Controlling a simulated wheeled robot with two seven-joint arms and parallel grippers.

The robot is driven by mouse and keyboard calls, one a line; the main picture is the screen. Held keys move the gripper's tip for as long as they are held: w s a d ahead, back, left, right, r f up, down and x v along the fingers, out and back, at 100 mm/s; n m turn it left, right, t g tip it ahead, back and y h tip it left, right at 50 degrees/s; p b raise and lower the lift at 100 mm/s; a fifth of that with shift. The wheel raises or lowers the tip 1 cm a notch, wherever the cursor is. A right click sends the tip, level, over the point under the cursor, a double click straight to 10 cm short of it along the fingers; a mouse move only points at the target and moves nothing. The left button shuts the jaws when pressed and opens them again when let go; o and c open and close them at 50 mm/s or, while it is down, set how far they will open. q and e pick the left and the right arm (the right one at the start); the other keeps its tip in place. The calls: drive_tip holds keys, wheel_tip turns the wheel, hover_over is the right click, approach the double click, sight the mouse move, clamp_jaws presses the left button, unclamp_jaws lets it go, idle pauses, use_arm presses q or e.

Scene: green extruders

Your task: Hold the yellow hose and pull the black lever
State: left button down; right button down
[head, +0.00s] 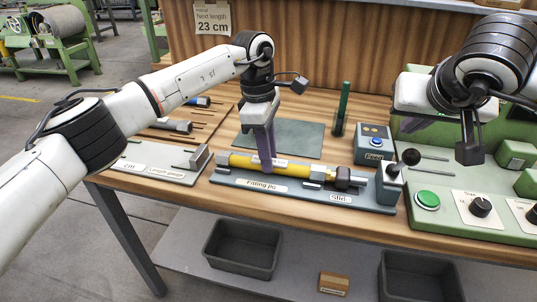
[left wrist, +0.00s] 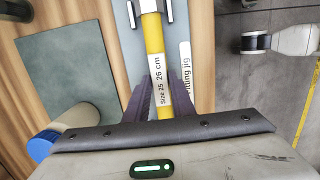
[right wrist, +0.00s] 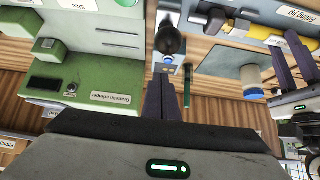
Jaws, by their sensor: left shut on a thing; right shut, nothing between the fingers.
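The yellow hose (head: 298,171) lies along the grey-blue fitting jig (head: 225,179), with a white label reading 26 cm. My left gripper (head: 266,163) is shut on the hose near its middle. In the left wrist view its purple fingers (left wrist: 160,95) stand on either side of the hose (left wrist: 153,35). My right gripper (head: 414,124) is shut and empty, behind and above the lever. In the right wrist view the knob (right wrist: 169,42) is just beyond its fingertips (right wrist: 163,82).
A green machine (head: 448,222) with a green button and dials stands right of the lever. A blue-button box (head: 375,134) and a green upright post (head: 343,104) are behind the jig. Grey bins (head: 243,250) sit below the table. A dark mat (head: 300,137) lies behind the hose.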

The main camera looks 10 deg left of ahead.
wheel_tip(320, 180, up, 7)
idle(0.7)
drive_tip(key=shift+r, duration=0.1)
use_arm(q)
drive_tip(key=c, duration=1.4)
unclamp_jaws()
drive_tip(key=shift+c, duration=0.2)
drive_tip(key=shift+r, duration=0.15)
wheel_tip(320, 180, up, 12)
drive_tip(key=a, duration=0.1)
drive_tip(key=shift+a, duration=0.25)
drive_tip(key=shift+f, duration=0.2)
